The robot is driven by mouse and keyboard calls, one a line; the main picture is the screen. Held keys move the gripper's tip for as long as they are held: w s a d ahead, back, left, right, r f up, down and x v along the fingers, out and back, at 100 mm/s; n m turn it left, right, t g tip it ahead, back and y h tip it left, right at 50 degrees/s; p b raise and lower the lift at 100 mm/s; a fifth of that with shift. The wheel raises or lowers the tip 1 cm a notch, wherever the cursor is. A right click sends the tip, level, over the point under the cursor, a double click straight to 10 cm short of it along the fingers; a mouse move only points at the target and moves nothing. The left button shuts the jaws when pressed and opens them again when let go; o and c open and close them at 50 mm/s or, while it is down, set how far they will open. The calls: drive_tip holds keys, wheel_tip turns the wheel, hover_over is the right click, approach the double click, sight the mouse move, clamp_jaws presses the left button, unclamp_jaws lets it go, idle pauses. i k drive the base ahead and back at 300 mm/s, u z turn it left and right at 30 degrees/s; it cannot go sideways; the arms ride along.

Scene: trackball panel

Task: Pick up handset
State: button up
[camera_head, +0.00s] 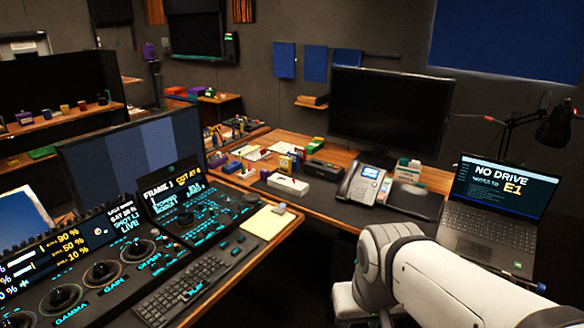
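A grey desk phone (366,181) with a small lit blue screen stands on the dark mat of the far desk, in front of the black monitor. Its handset (347,180) appears to lie along the left side of the phone; the detail is too small to be sure. My white arm reaches in from the lower right and ends below and in front of the phone, apart from it. My gripper is not distinguishable in this view; the rounded arm joint hides what lies beyond it.
An open laptop (500,205) sits right of the phone, with a desk lamp (555,125) behind it. A large black monitor (390,108) stands behind the phone. Small boxes (288,184) lie to its left. The trackball panel (100,270) and a keyboard (185,295) fill the left foreground.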

sight(344, 189)
drive_tip(key=u, duration=0.1)
drive_tip(key=i, duration=2.05)
drive_tip(key=z, duration=0.6)
drive_tip(key=k, duration=0.75)
drive_tip(key=z, duration=0.25)
drive_tip(key=i, duration=0.75)
drive_tip(key=u, duration=0.05)
